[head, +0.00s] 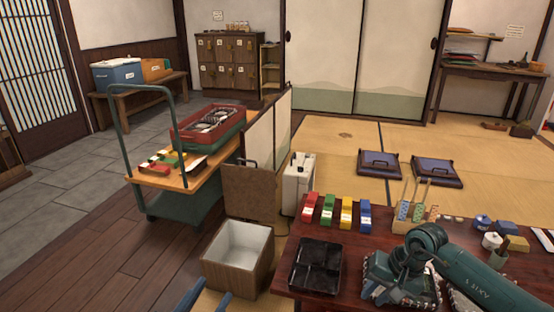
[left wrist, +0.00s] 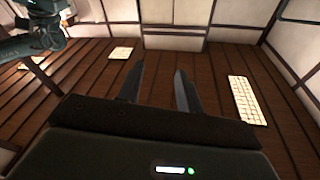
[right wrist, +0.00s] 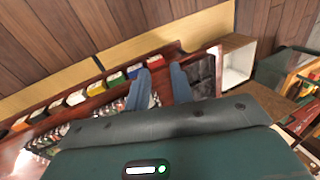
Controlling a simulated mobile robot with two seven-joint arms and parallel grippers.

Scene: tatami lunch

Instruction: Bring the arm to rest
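Two blue fingertips of my left gripper (head: 206,298) poke in at the bottom left of the head view, apart and with nothing between them. In the left wrist view my left gripper (left wrist: 158,87) has dark fingers with a gap, facing brown planks with pale panels. My right arm (head: 470,272) reaches in from the right of the head view, bent over the dark red table (head: 285,281); its fingertips are not clear there. In the right wrist view my right gripper (right wrist: 160,90) has blue fingers apart and empty, seen against the table and the row of coloured boxes.
A black divided tray (head: 316,266) and red, green, yellow and blue boxes (head: 337,209) stand on the table. A pale-lined bin (head: 238,254) is left of it. A cart (head: 180,178) with a red crate stands further left. Tatami behind is mostly clear.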

